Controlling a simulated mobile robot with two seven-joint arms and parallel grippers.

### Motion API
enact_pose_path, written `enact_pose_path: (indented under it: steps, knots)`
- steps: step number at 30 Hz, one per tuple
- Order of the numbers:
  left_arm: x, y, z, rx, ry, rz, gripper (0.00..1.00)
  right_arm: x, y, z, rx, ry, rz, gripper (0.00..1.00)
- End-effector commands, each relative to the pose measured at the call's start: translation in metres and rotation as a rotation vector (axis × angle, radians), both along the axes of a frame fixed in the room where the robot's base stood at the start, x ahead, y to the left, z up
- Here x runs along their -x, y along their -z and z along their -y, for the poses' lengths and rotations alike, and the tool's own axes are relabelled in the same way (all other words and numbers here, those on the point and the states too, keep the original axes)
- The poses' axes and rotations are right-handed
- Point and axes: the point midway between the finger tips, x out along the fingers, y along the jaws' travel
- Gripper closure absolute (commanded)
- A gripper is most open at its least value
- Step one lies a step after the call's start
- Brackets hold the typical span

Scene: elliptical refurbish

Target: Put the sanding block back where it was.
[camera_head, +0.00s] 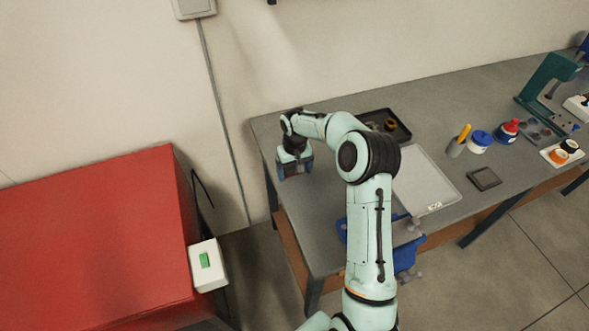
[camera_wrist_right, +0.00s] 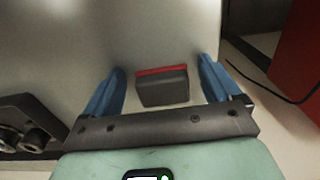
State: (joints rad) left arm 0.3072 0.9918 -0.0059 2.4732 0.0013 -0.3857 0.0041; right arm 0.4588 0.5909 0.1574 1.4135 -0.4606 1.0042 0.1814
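The sanding block (camera_wrist_right: 163,88), a dark grey block with a red edge, shows in the right wrist view on the grey tabletop. It sits between the two blue fingers of my right gripper (camera_wrist_right: 163,82), with a gap on each side. The fingers are open and not touching it. In the head view my right gripper (camera_head: 295,172) points down over the left end of the workbench (camera_head: 300,215); the block is mostly hidden there by the gripper. My left gripper is not in view.
A dark tray (camera_head: 402,132) with round parts and a pale grey mat (camera_head: 425,185) lie right of the gripper. A red cabinet (camera_head: 90,230) stands left of the bench.

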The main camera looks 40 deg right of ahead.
Motion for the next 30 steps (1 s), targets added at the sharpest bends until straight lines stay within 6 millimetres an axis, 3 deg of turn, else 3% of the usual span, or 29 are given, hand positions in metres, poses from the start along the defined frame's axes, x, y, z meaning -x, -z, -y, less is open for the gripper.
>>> enact_pose_path:
  steps: [8,11,21,30]
  knots:
    - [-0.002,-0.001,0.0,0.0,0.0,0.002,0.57,0.0,-0.007,0.001,0.002,0.001,0.002,0.09]
    - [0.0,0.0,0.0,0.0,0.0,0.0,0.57,-0.001,-0.02,0.001,0.002,0.001,0.004,0.09]
    - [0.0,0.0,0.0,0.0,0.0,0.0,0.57,-0.001,-0.093,0.001,0.001,0.001,0.004,0.09]
    - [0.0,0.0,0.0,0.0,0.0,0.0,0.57,0.0,-0.123,0.001,0.001,0.0,0.0,0.09]
